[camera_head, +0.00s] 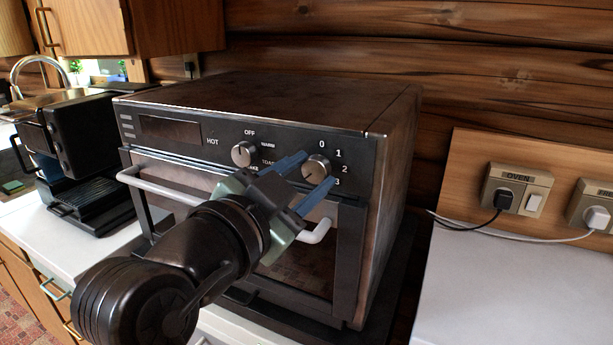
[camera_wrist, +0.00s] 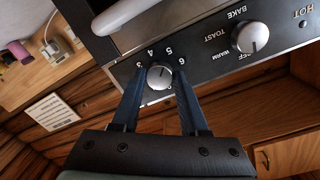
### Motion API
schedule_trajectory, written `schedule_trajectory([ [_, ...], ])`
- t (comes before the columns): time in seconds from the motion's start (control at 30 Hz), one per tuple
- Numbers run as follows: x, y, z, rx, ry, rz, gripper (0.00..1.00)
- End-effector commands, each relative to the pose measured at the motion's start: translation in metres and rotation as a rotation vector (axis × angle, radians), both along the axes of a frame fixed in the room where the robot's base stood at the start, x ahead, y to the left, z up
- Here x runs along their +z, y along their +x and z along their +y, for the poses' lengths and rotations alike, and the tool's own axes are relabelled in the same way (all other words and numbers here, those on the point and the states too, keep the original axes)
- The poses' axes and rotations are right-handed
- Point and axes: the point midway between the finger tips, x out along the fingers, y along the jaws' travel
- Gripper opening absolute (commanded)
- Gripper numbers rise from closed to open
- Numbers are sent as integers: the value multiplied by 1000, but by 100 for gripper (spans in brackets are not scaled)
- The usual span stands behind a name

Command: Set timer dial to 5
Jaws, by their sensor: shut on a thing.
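The timer dial (camera_head: 316,168) is a round silver knob at the right of the toaster oven's (camera_head: 250,205) black control panel. The numbers 0, 1, 2 and 3 show around it in the head view. In the wrist view the dial (camera_wrist: 159,78) appears upside down with 3, 4, 5 and 6 printed near it. My gripper (camera_head: 318,170) is shut on the dial, with one blue finger on each side. In the wrist view my gripper (camera_wrist: 162,74) straddles the knob. I cannot tell which number its mark points at.
Another knob (camera_head: 243,153) with OFF, WARM and TOAST labels sits left of the timer dial. The oven door handle (camera_head: 165,188) runs below the panel. A black coffee machine (camera_head: 85,150) stands at left, and wall sockets (camera_head: 517,188) are at right. The right counter (camera_head: 500,285) is clear.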

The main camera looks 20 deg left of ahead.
Motion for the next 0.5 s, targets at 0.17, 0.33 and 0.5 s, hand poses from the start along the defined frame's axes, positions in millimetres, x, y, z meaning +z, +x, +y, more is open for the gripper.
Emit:
schedule_trajectory([
  [0.17, -1, 0, 0, -1, -1, 3, 0],
  [0.33, -1, 0, 0, -1, -2, 2, 65],
  [0.5, 0, 0, 0, 0, -2, 2, 74],
])
